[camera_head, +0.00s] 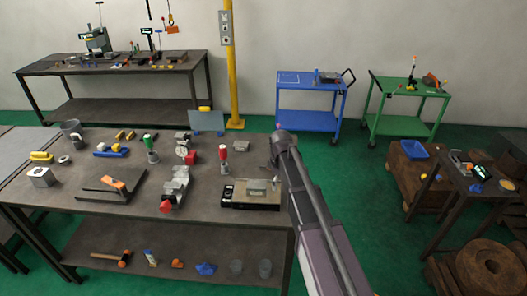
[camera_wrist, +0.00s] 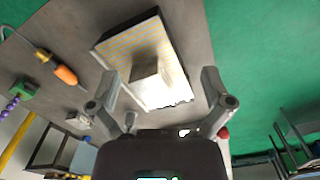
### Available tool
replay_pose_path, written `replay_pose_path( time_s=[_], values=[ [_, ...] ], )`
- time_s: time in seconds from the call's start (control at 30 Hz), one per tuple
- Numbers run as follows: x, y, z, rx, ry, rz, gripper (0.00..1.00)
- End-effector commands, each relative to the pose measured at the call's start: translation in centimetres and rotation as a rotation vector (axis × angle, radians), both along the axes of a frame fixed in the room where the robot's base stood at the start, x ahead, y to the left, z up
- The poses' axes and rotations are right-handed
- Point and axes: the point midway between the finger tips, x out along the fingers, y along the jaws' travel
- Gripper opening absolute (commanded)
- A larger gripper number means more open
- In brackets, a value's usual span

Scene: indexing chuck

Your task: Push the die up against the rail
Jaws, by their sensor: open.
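A small grey block, which looks like the die, sits on a flat plate (camera_head: 268,203) at the right front of the bench in the head view. The die (camera_wrist: 146,76) and the plate with fine lines (camera_wrist: 128,40) also show in the wrist view. A dark strip runs along one edge of the plate (camera_wrist: 103,53); I cannot tell surely whether it is the rail. My gripper (camera_wrist: 161,84) is open and empty, with its fingers apart on either side of the die in the picture, seemingly above it. In the head view my arm hides part of the gripper.
The bench's right edge (camera_head: 292,224) is close to the plate. Green floor lies beyond.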

Motion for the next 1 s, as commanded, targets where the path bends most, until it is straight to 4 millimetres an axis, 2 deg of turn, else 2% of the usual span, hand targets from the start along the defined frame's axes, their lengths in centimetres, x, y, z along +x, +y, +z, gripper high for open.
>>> replay_pose_path(
  time_s=[0.03,0.1,0.33,1.0],
  values=[
    [1.9,1.4,1.9,0.0,0.0,0.07,1.0],
    [3.1,2.8,2.8,0.0,0.0,0.159,1.0],
    [5.3,5.6,4.4,0.0,0.0,0.34,1.0],
    [5.5,5.9,4.0,0.0,0.0,0.369,1.0]
  ],
)
